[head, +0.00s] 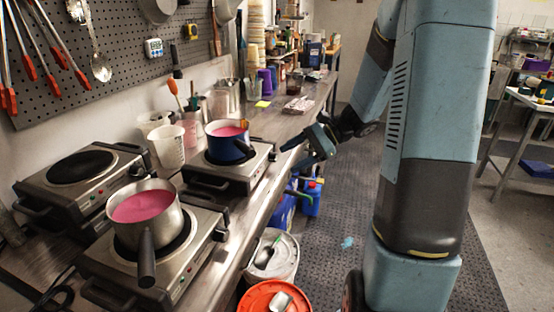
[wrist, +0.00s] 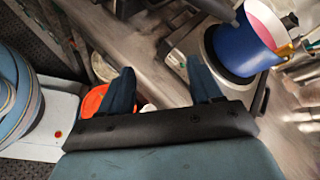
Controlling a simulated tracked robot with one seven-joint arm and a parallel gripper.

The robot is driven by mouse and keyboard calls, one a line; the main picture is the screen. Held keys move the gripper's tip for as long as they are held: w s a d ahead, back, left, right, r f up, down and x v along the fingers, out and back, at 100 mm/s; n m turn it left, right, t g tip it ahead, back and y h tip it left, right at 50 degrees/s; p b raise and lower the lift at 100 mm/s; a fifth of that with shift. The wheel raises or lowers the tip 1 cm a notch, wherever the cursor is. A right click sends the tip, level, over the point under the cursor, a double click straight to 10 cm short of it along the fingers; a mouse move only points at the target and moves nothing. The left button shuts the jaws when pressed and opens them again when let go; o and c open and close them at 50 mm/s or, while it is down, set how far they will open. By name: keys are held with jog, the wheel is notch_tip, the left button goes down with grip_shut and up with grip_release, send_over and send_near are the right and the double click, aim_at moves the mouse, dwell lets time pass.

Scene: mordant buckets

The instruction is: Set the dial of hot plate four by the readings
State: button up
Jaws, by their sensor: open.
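Three hot plates show in the head view. One at the left (head: 45,190) is empty. The front one (head: 195,262) bears a steel pot (head: 170,228) of pink liquid. The farther one (head: 222,185) bears a blue pot (head: 243,149) of pink liquid; this pot also shows in the wrist view (wrist: 240,50). I cannot tell which is number four. Their dials are too small to make out, and no reading is legible. My gripper (head: 291,157) is open and empty, just right of the farther hot plate, apart from it. Its fingers show in the wrist view (wrist: 160,72).
A digital timer (head: 153,48) hangs on the pegboard, its digits unreadable. A measuring jug (head: 166,146) stands behind the pots. Below the bench edge are a white bucket (head: 284,262), an orange-lidded bucket (head: 255,298) and a blue container (head: 311,198). The aisle floor is mostly clear.

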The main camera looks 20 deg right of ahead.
jog(key=w+d+f+m+t+y, duration=0.3)
jog(key=w+d+f+m+t, duration=0.15)
jog(key=w+d+f, duration=0.2)
jog(key=m+t, duration=0.4)
jog(key=m, duration=0.2)
send_near(277, 157)
jog(key=x, duration=0.9)
jog(key=shift+w+a+f, duration=0.1)
jog(key=shift+a+f, duration=0.05)
jog(key=shift+f, duration=0.05)
jog(key=c, duration=1)
